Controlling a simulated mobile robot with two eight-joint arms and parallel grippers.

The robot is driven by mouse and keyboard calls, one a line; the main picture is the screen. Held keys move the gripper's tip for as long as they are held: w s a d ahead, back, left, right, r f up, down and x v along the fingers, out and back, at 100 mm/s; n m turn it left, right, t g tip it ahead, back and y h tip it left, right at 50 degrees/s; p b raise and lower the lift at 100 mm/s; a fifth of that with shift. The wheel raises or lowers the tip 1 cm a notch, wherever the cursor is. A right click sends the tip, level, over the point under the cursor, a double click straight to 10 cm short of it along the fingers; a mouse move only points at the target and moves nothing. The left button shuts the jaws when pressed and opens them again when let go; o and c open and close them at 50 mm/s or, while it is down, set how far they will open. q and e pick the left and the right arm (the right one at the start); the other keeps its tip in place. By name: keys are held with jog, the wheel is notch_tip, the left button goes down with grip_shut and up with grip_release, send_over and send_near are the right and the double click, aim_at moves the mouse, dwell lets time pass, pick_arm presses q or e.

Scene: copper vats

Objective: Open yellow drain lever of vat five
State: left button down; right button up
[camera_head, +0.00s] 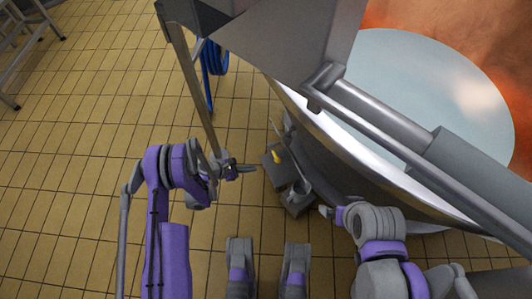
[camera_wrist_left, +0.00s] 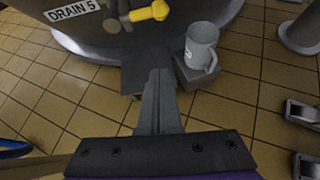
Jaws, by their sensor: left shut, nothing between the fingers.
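The yellow drain lever (camera_head: 278,156) is small and low beside the vat (camera_head: 315,115) in the head view. The left wrist view shows the yellow lever (camera_wrist_left: 150,12) at the top, on the vat's wall, right of a label reading DRAIN 5 (camera_wrist_left: 73,10). My left gripper (camera_head: 250,168) is to the left of the lever and apart from it. In the left wrist view its fingers (camera_wrist_left: 160,73) are together with nothing between them. My right gripper (camera_head: 326,211) is near the vat's lower edge, small and partly hidden, so its jaws are unclear.
A grey mug (camera_wrist_left: 202,45) stands on a grey block (camera_wrist_left: 197,78), close to the right of the lever. A metal post (camera_head: 196,85) and a blue hose (camera_head: 214,58) are behind my left gripper. Tiled floor (camera_head: 75,130) is free at the left.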

pick_arm(q)
jog(key=w+d+n+b, duration=0.1)
jog(key=w+d, duration=0.3)
jog(key=d, duration=0.4)
jog(key=shift+w+f+t+h, duration=0.3)
jog(key=shift+w+f+h, duration=0.05)
jog(key=shift+w+h, duration=0.05)
dwell(0.4)
jog(key=shift+r+n+b, duration=0.15)
jog(key=shift+n+b, duration=0.15)
jog(key=shift+b, duration=0.05)
